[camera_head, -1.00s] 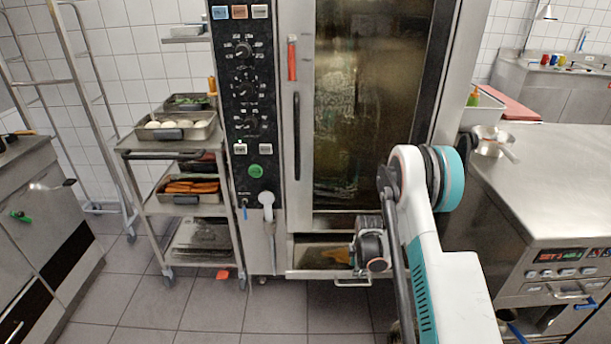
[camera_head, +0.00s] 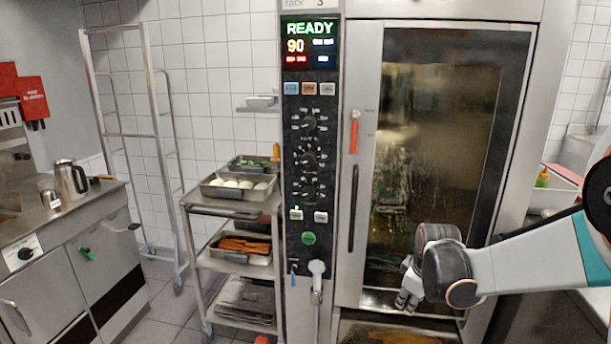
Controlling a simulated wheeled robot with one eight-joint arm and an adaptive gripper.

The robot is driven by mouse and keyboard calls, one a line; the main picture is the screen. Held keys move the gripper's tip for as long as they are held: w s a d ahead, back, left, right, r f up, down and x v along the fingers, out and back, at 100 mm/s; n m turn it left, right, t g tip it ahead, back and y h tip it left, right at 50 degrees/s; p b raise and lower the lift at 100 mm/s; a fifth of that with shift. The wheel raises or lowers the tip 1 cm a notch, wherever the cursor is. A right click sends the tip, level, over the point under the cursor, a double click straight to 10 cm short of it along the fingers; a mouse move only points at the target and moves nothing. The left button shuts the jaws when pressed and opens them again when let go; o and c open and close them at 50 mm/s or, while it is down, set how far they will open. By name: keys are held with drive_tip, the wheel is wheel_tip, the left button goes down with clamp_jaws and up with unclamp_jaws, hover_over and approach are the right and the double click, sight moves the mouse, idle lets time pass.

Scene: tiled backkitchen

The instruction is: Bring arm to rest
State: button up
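My arm reaches in from the right edge of the head view, its white and teal links running roughly level. My gripper (camera_head: 407,301) hangs at the arm's left end, in front of the lower part of the oven door (camera_head: 440,150). Its grey fingers are small and point down and left. I see nothing held in it, but I cannot tell how far the fingers are apart. Below it is an open drawer (camera_head: 395,333) under the oven, with something yellow-brown inside, cut off by the lower edge.
A steel trolley (camera_head: 205,260) with trays of food stands left of the oven's control panel (camera_head: 308,150). A counter (camera_head: 60,215) with a steel jug (camera_head: 71,180) is at the left. A tall rack (camera_head: 160,140) stands behind. Bare floor shows between counter and trolley.

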drive_tip(key=s+a+r+m+t, duration=0.1)
drive_tip(key=s+a+r+m, duration=0.3)
drive_tip(key=s+r, duration=0.7)
drive_tip(key=s+a+m+t, duration=0.2)
drive_tip(key=s+m, duration=0.3)
drive_tip(key=s, duration=1)
drive_tip(key=shift+s+a+r, duration=0.15)
drive_tip(key=shift+s+a, duration=0.25)
drive_tip(key=shift+a, duration=0.05)
drive_tip(key=shift+r, duration=0.1)
